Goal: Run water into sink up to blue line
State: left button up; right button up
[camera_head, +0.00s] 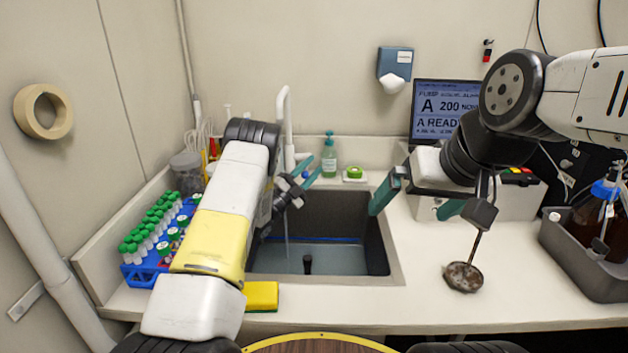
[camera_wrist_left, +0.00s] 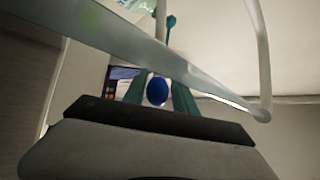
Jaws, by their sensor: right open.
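The sink (camera_head: 378,236) is set in the counter, with a blue line (camera_head: 342,240) along its back wall. A thin stream falls from the white faucet (camera_head: 287,125) into water (camera_head: 345,262), whose surface looks slightly below the line. A dark upright piece (camera_head: 307,264) stands in the water. My left gripper (camera_head: 305,184) is at the faucet. Its teal fingers are on both sides of a round blue cap (camera_wrist_left: 157,91) in the left wrist view; whether they press it is unclear. My right gripper (camera_head: 418,198) is open and empty, right of the sink.
A rusty disc on a rod (camera_head: 463,277) is on the counter below my right wrist. A yellow sponge (camera_head: 262,295) lies at the sink's front edge. A blue tube rack (camera_head: 150,272) stands left, a soap bottle (camera_head: 329,158) behind, a grey bin (camera_head: 590,265) right.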

pick_arm(q)
jog(key=s+r, duration=0.1)
jog(key=s, duration=1.1)
jog(key=shift+s+d, duration=0.2)
jog(key=shift+d, duration=0.15)
jog(key=shift+r, duration=0.1)
